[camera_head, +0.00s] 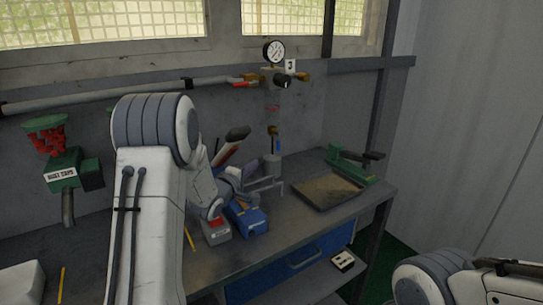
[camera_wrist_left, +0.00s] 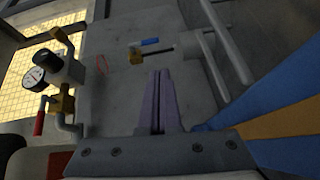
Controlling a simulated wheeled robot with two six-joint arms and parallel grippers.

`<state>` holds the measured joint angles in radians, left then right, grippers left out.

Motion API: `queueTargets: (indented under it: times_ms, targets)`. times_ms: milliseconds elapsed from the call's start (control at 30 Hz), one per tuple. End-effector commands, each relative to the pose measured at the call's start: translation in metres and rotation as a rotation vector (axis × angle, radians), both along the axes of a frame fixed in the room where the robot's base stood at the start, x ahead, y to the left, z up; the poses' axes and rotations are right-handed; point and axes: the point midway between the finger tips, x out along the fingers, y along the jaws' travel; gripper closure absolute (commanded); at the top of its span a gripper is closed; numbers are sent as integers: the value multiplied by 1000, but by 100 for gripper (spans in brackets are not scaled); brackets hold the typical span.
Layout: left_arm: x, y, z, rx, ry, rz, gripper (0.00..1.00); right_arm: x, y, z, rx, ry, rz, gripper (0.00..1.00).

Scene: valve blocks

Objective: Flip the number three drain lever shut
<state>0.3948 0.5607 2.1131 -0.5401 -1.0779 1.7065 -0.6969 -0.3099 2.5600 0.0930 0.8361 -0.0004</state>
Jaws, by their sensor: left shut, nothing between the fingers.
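The number three valve assembly hangs on the back wall below a gauge (camera_head: 274,52) and a white "3" tag (camera_head: 290,65). Its drain line runs down to a brass valve (camera_head: 273,131) with a small blue lever (camera_head: 278,146). The blue lever (camera_wrist_left: 150,42) also shows in the left wrist view, lying along the drain pipe. My left gripper (camera_head: 234,172) is above the bench, left of and below the drain valve, partly hidden by its own arm. In the left wrist view its fingers (camera_wrist_left: 160,74) are together and empty, apart from the lever. My right gripper is out of view.
A grey cup (camera_head: 272,165) with pipes stands under the drain. A tray (camera_head: 328,190) and green tool (camera_head: 350,165) are at right.

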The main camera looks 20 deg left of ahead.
Motion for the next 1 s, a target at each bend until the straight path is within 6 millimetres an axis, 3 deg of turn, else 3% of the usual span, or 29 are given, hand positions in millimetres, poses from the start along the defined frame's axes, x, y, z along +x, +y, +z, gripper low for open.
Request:
queueTargets:
  times_ms: [33,133,567,767,1000]
  targets:
    - [-1,13,-2,-44,-28,9,100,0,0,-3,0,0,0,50]
    - [-2,23,0,-94,-66,9,100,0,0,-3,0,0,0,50]
    - [1,23,2,-106,-75,7,100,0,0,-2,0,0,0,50]
    - [28,20,3,-105,-74,5,100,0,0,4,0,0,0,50]
    - [79,16,3,-105,-74,5,100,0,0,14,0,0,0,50]
